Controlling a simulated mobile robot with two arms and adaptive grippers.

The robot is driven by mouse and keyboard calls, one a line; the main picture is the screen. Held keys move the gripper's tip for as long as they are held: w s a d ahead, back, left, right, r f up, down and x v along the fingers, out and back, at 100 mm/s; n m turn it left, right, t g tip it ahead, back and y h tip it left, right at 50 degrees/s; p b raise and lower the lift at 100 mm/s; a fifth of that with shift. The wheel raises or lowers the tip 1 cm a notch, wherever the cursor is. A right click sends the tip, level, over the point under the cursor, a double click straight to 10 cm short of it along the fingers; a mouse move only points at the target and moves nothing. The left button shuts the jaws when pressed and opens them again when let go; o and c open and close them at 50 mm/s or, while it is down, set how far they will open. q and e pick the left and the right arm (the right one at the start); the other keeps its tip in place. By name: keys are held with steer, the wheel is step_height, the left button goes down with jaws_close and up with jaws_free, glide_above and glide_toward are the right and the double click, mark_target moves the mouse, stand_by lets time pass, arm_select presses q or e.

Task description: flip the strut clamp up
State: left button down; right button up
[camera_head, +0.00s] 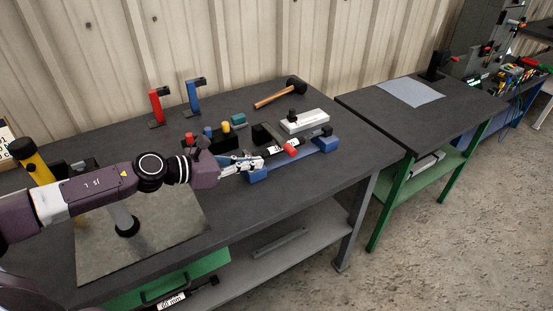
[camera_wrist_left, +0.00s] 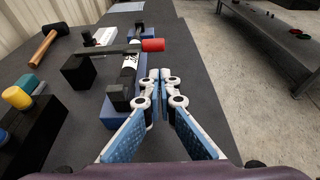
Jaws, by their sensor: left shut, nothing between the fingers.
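The strut clamp has a dark arm and a red tip (camera_head: 291,151). In the left wrist view the arm (camera_wrist_left: 112,51) reaches from a black block (camera_wrist_left: 78,71) across the strut to the red tip (camera_wrist_left: 152,45), so it lies down over the strut. The black and white strut (camera_wrist_left: 128,72) rests along a blue cradle (camera_wrist_left: 108,114). My left gripper (camera_head: 262,163) is shut and empty. In the left wrist view its fingertips (camera_wrist_left: 164,75) are near the red tip, apart in the picture; whether they touch is unclear. My right gripper is not in view.
A white block (camera_head: 304,121) and a mallet (camera_head: 281,93) lie behind the cradle. Red (camera_head: 157,106) and blue (camera_head: 193,96) upright clamps stand at the back. Coloured knobs (camera_head: 223,127) sit left of the strut. The bench's front right is clear.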

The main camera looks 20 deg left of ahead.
arm_select(q)
steer(key=shift+w+d, duration=0.25)
steer(key=shift+w, duration=0.15)
steer(key=p+x, duration=0.2)
steer(key=x, duration=0.2)
steer(key=shift+r, duration=0.1)
steer(key=p+x, duration=0.1)
steer(key=x, duration=0.3)
steer(key=shift+s+a, duration=0.1)
steer(key=shift+w+d+f, duration=0.2)
steer(key=shift+w+f, duration=0.05)
steer(key=shift+f, duration=0.05)
steer(key=shift+w+d+f+p, duration=0.2)
steer(key=shift+w+p, duration=0.05)
steer(key=shift+p, duration=0.05)
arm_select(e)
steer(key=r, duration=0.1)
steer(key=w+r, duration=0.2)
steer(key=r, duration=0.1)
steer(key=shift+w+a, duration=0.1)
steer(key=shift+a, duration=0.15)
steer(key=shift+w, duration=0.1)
